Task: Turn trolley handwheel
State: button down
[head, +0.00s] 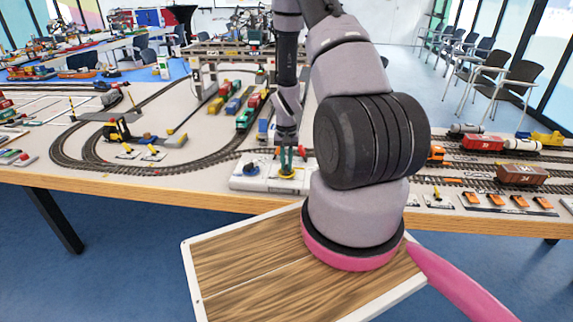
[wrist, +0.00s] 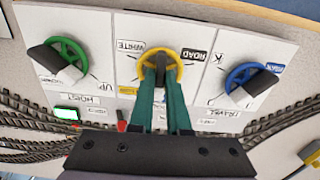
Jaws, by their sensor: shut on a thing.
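The yellow handwheel (wrist: 174,68) sits in the middle of a white control panel (wrist: 99,27), between labels reading WHITE and ROAD. I take it as the trolley wheel; its own name label is hidden by my fingers. My gripper (wrist: 160,78) has green fingers and is shut on the yellow handwheel, at the dark grip across it. In the head view my gripper (head: 287,160) points down onto the panel (head: 243,184) near the table's front edge.
A green handwheel (wrist: 72,48) marked HOIST is on the left, and a blue handwheel (wrist: 238,76) marked TRAVEL is on the right. Model tracks (head: 195,166) curve close behind the panel. Coloured containers (head: 243,118) stand beyond.

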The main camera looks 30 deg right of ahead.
aim_at(286, 166)
jog(key=c, duration=0.9)
grip_release()
notch_tip(286, 166, up, 11)
jog(key=shift+f, duration=0.1)
